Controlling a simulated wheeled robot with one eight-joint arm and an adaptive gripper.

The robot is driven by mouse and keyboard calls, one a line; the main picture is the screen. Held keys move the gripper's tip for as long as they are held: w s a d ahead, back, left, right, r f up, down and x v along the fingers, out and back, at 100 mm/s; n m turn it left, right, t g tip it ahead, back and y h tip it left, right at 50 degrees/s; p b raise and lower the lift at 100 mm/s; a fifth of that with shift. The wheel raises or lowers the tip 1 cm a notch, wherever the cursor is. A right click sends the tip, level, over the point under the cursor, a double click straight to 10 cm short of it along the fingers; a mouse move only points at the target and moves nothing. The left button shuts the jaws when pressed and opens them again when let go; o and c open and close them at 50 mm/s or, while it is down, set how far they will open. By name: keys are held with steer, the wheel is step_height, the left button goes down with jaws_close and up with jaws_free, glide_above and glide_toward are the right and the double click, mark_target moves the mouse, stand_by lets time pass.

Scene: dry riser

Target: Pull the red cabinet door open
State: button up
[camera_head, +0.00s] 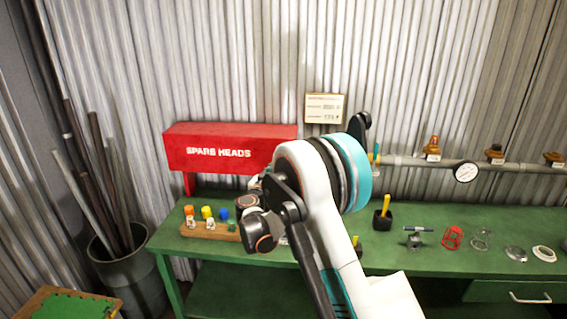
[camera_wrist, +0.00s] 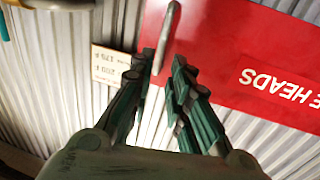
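The red cabinet (camera_head: 225,154), lettered "SPARE HEADS", is on the corrugated wall above the bench. Its front looks shut. Its red face fills the upper right of the wrist view (camera_wrist: 235,40), with the lettering upside down. A grey bar handle (camera_wrist: 168,35) stands at the end of the face away from the lettering. My gripper (camera_wrist: 163,58) is open, its two dark green fingers apart. The handle shows in the gap between the fingertips; I cannot tell whether they touch it. In the head view my arm hides the handle and the gripper's fingers.
A green bench (camera_head: 440,250) runs below the cabinet. A wooden block (camera_head: 210,231) with coloured sprinkler heads stands under it. A small sign (camera_head: 324,108) hangs right of the cabinet. A pipe with a gauge (camera_head: 465,172) runs along the wall at right. A bin (camera_head: 125,275) of pipes stands left.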

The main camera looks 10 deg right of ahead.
steer(key=b+x, duration=0.1)
steer(key=x, duration=0.7)
steer(key=shift+w+d, duration=0.1)
steer(key=shift+w, duration=0.05)
jaws_close()
